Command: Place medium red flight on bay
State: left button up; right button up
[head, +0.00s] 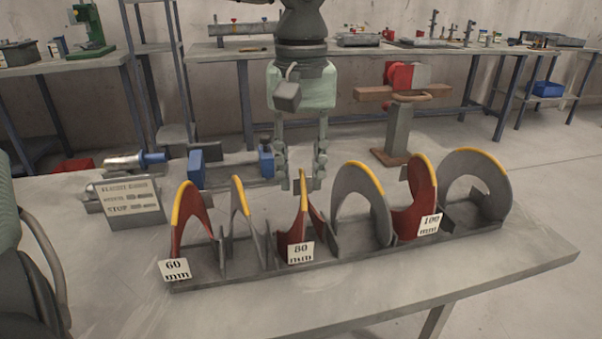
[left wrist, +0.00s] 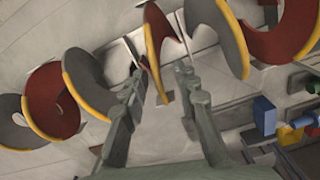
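The medium red flight (head: 297,222), with a yellow edge, stands in the rack (head: 380,262) at the 80 mm label (head: 300,252). My left gripper (head: 302,184) points down at it from the far side of the table. In the left wrist view my left gripper (left wrist: 163,68) is open, with the medium red flight (left wrist: 156,35) between or just beyond its fingertips; contact cannot be made out. A fixture with blue blocks (head: 197,169) lies behind the rack, left of the gripper; I cannot tell whether it is the bay. My right gripper is not in view.
Other grey and red flights stand close on both sides, including a grey one (head: 362,205) and a red one (head: 417,205) at the 100 mm label. A small sign (head: 130,200) stands left of the rack. The table front (head: 330,305) is clear.

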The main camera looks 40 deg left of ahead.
pick_arm(q)
notch_tip(320, 180, up, 11)
dwell(0.3)
jog(key=shift+r, duration=0.1)
